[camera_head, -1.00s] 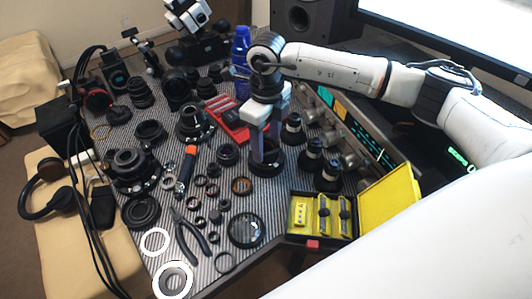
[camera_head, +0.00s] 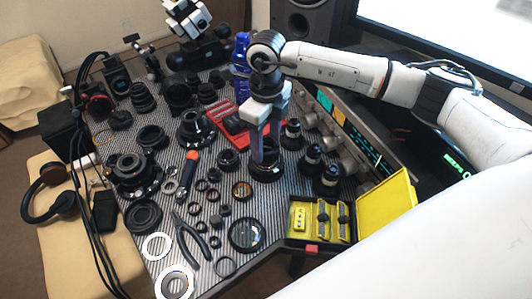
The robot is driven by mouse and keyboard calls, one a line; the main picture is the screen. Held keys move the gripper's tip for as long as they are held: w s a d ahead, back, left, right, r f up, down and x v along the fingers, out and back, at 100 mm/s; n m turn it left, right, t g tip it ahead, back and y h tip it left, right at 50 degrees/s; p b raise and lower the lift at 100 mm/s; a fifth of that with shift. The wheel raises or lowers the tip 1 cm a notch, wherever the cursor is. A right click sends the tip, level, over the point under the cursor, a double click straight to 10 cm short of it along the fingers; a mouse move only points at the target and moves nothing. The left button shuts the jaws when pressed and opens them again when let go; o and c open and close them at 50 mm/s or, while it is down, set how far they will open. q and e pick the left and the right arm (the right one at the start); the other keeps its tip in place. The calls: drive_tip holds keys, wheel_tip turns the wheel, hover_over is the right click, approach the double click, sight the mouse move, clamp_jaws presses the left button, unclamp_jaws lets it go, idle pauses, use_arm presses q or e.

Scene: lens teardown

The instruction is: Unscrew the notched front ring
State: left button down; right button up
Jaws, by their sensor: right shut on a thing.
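My right gripper (camera_head: 265,158) points straight down at a dark round lens part (camera_head: 265,174) right of the table's middle. Its two grey fingers are shut on the ring at the top of this part. The ring's notches are too small to make out, and the fingers hide some of its rim. The lens part stands upright on the striped mat (camera_head: 287,190).
An open yellow case (camera_head: 297,233) stands at front right. Dark lens barrels (camera_head: 327,180) stand close right of the gripper. A red tray (camera_head: 222,112) lies behind left. Pliers (camera_head: 190,238), an orange-tipped tool (camera_head: 188,171) and several loose rings crowd the left.

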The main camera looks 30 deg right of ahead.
drive_tip(key=shift+r+p, duration=1.15)
drive_tip(key=shift+r, duration=0.85)
